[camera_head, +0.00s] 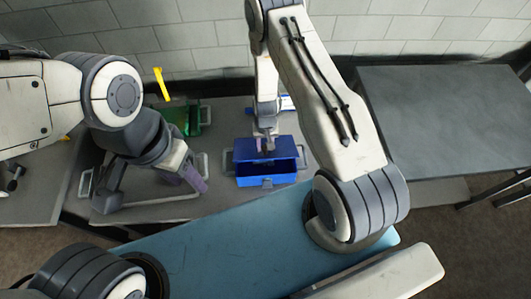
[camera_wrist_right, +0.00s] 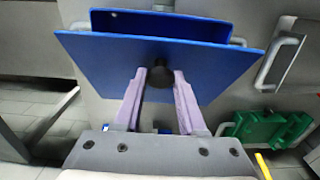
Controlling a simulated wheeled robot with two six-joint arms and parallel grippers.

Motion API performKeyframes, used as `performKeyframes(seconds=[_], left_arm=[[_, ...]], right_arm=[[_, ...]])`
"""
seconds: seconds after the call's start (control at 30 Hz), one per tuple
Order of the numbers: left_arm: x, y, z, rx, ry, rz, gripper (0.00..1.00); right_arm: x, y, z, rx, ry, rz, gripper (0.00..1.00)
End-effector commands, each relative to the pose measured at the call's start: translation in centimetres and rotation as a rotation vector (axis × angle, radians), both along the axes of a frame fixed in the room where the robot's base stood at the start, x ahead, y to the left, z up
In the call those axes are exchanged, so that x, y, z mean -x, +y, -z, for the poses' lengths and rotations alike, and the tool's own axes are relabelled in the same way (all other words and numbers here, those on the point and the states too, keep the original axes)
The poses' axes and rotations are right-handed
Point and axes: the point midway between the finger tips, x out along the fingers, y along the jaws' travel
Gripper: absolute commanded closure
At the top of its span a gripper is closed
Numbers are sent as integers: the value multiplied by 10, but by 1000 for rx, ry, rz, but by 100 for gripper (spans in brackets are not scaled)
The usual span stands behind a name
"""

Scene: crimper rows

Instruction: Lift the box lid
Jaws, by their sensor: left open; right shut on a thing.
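The blue box (camera_head: 262,182) stands on the grey table, and part of its dark inside shows. Its flat blue lid (camera_head: 282,148) is above the box's back part. In the right wrist view the lid (camera_wrist_right: 95,58) covers much of the box (camera_wrist_right: 165,24) behind it. My right gripper (camera_head: 265,146) is at the lid. Its lilac fingers (camera_wrist_right: 159,85) are shut on the lid's black knob (camera_wrist_right: 160,72). My left gripper (camera_head: 188,176) is open and empty, left of the box; its fingers are partly hidden in the head view.
A green box (camera_head: 190,117) stands behind my left arm, and it shows in the right wrist view (camera_wrist_right: 272,128). A yellow piece (camera_head: 161,84) is near it. Metal handles (camera_head: 302,158) flank the blue box. A bare grey table (camera_head: 440,120) stands at the right.

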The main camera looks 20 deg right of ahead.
Motion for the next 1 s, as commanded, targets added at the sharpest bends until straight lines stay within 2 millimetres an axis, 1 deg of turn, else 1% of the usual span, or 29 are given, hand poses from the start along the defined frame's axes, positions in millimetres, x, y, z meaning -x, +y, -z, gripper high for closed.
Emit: performKeyframes(seconds=[0.03,0.1,0.5,1.0], left_arm=[[0,0,-6,0,0,0,50],[0,0,-7,0,0,0,50],[0,0,-7,0,0,0,50],[0,0,-5,0,0,0,50]], right_arm=[[1,0,-4,0,3,0,87],[0,-1,-5,0,4,0,87],[-1,-1,-5,-1,4,0,87],[-33,-9,-22,0,-6,0,87]])
